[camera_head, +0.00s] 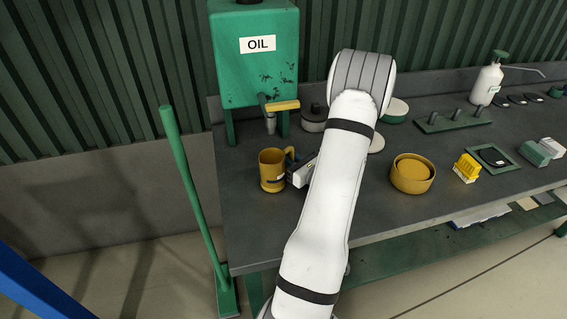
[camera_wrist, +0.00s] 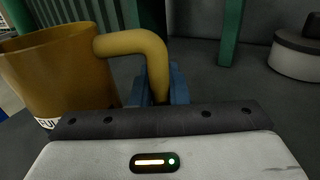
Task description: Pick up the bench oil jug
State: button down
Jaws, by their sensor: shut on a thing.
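The bench oil jug (camera_head: 271,172) is a mustard-yellow mug-shaped vessel with a side handle, upright at the left of the bench, in front of the oil tank. Its body (camera_wrist: 62,72) fills the left of the wrist view, with part of a white label at the lower edge. My gripper (camera_head: 293,163) comes in from the right and is shut on the jug's handle. In the wrist view the blue fingers (camera_wrist: 160,88) sit on both sides of the handle's lower part. I cannot tell whether the jug's base touches the bench. My arm hides part of the bench to the right.
The green oil tank (camera_head: 254,75) with a yellow-handled tap stands behind the jug. A dark-topped round container (camera_head: 314,122) is beside it. A yellow round bowl (camera_head: 412,177), a yellow block (camera_head: 467,168) and a white spray bottle (camera_head: 487,84) are further right. A green broom (camera_head: 191,185) leans left.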

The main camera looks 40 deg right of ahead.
aim_at(289, 148)
jog(key=shift+r, duration=0.1)
jog(key=shift+r, duration=0.5)
jog(key=shift+s+d+r, duration=0.1)
jog(key=shift+s+r, duration=0.05)
jog(key=shift+r, duration=0.45)
jog(key=shift+s+r, duration=0.15)
jog(key=shift+r, duration=0.45)
jog(key=s, duration=1.7)
jog(key=shift+s+d+b, duration=0.1)
jog(key=shift+s+b, duration=0.15)
jog(key=shift+b, duration=0.05)
jog(key=shift+w, duration=0.1)
